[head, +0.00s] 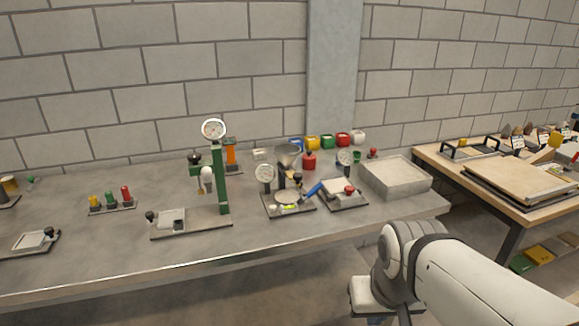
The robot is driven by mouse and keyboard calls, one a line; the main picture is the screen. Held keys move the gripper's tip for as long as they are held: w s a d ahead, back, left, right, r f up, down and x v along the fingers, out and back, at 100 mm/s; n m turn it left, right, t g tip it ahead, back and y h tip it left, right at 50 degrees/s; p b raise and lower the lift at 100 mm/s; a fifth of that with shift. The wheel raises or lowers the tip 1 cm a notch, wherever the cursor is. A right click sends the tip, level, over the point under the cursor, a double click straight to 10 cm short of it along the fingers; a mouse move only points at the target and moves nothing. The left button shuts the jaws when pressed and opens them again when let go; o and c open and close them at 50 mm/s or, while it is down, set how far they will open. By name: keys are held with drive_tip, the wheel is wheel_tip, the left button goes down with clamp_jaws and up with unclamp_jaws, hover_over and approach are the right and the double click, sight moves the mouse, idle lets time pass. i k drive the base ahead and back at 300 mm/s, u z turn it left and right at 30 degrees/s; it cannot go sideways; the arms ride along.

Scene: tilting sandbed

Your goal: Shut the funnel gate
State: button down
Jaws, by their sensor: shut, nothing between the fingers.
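A small grey metal funnel (288,154) stands on a bench device near the middle of the head view. Below it is a shallow dish (288,198) on a dark base plate. A blue handle (313,189) slants up to the right beside the dish. The gate itself is too small to make out, and I cannot tell whether it is open or shut. My white arm shows at the bottom right, in front of the bench and well apart from the funnel. My gripper's fingers are not visible.
A green press with a dial (213,129) stands left of the funnel. A plate with a red knob (349,189) and a grey tray (396,177) are to its right. Coloured bins (327,142) line the back. The bench front (260,250) is clear.

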sight(296, 176)
drive_tip(key=z, duration=0.05)
drive_tip(key=i, duration=1)
drive_tip(key=u, duration=0.05)
